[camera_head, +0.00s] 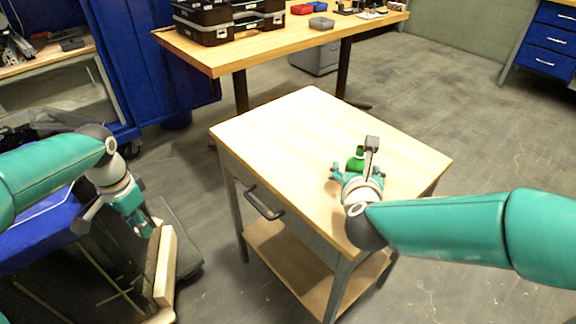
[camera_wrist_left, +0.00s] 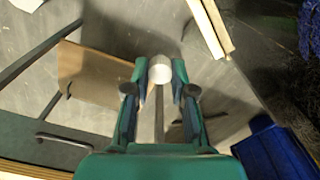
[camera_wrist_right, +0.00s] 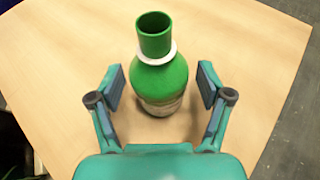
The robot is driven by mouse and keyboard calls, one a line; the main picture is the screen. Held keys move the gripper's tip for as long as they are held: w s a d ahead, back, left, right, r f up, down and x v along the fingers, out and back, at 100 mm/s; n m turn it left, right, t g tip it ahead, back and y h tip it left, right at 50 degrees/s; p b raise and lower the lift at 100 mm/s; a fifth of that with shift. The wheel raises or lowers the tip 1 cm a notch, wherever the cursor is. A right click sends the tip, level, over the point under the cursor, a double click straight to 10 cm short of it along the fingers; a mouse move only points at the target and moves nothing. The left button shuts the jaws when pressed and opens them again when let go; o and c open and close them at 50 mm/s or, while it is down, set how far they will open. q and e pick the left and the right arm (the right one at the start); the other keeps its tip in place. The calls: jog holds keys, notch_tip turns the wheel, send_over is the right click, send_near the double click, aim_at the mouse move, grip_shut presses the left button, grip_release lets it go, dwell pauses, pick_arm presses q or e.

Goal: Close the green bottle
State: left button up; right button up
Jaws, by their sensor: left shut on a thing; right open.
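The green bottle (camera_head: 357,162) stands upright on the small wooden table. In the right wrist view the bottle (camera_wrist_right: 162,78) has an open, uncapped neck with a white ring below it. My right gripper (camera_head: 350,172) is open; its fingers (camera_wrist_right: 164,90) stand on either side of the bottle, with gaps visible. My left gripper (camera_head: 148,230) is away from the table at the left. In the left wrist view it (camera_wrist_left: 160,82) is shut on a small round white thing (camera_wrist_left: 160,72), perhaps the cap. I cannot make this thing out in the head view.
The small table (camera_head: 280,130) is otherwise bare and has a front drawer handle (camera_head: 264,203). A wooden beam (camera_head: 165,267) stands close beside my left gripper. A larger workbench (camera_head: 225,58) with black cases (camera_head: 205,25) is at the back.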

jog(key=shift+c, duration=0.3)
jog(key=c, duration=1.3)
jog(key=shift+r, duration=0.1)
